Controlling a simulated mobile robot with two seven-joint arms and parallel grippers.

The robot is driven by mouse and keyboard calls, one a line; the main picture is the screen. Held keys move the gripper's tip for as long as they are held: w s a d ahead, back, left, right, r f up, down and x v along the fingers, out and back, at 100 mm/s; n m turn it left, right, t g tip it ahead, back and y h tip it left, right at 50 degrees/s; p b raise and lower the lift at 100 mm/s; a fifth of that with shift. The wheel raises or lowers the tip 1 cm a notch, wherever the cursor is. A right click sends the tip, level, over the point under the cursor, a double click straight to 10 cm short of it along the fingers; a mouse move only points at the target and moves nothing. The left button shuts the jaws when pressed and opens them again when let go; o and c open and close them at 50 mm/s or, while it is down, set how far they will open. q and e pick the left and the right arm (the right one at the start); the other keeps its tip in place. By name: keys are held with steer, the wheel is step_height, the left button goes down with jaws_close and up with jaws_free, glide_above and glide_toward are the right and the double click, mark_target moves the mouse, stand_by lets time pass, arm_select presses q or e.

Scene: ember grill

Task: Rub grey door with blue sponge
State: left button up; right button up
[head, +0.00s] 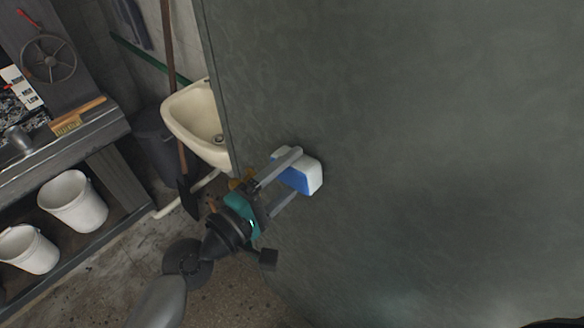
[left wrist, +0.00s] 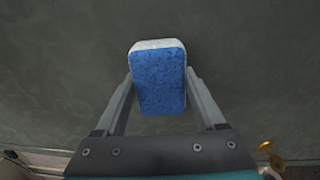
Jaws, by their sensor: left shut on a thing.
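The blue sponge (head: 296,181) has a blue face and a white layer. My left gripper (head: 290,178) is shut on it, with one finger on each side. In the left wrist view the sponge (left wrist: 158,82) sits between the fingers of the left gripper (left wrist: 160,90), its white side facing the grey surface. The grey door (head: 430,130) fills the right of the head view and the background of the left wrist view (left wrist: 60,70). The sponge's white side is at or very close to the door; I cannot tell if they touch. My right gripper is not in view.
Left of the door a cream sink (head: 185,122) hangs on the wall, with a long-handled shovel (head: 183,165) beside it. A workbench (head: 85,140) with a brush (head: 75,119) stands at far left, white buckets (head: 72,202) below. The door face around the sponge is clear.

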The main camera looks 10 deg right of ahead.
arm_select(q)
steer(key=b+v, duration=0.1)
steer(key=v, duration=0.3)
steer(key=shift+a+f, duration=0.1)
steer(key=shift+a, duration=0.15)
steer(key=shift+s+a, duration=0.35)
steer(key=shift+s+a+b, duration=0.45)
steer(key=shift+a+b, duration=0.15)
steer(key=shift+s+a+b, duration=0.3)
steer(key=shift+s+a, duration=0.15)
steer(key=shift+a, duration=0.15)
